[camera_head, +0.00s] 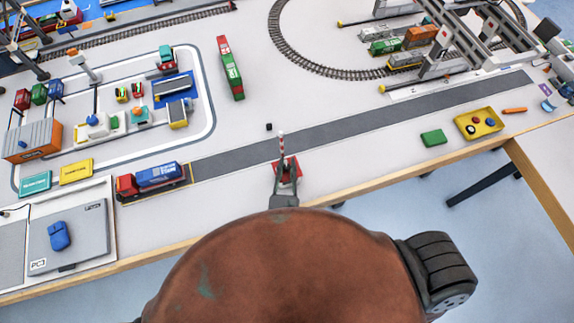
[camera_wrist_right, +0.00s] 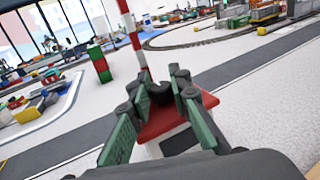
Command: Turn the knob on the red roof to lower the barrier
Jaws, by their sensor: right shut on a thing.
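The small booth's red roof (camera_head: 294,166) stands at the table's front edge in the head view. It also shows large in the right wrist view (camera_wrist_right: 158,127), on a white body. A dark knob (camera_wrist_right: 161,94) sits on the roof. My right gripper (camera_head: 286,184) reaches over the roof from the front. In the wrist view its green-padded fingers (camera_wrist_right: 163,90) are closed around the knob, which they partly hide. The red-and-white striped barrier (camera_head: 281,144) stands upright behind the roof and also shows in the wrist view (camera_wrist_right: 133,38). My left gripper is not in view.
A grey road (camera_head: 355,122) runs behind the booth. A blue-and-red truck (camera_head: 155,178) stands on it at left. A small black block (camera_head: 268,127) lies near the barrier. A green block (camera_head: 433,137) and a yellow box (camera_head: 478,124) lie to the right.

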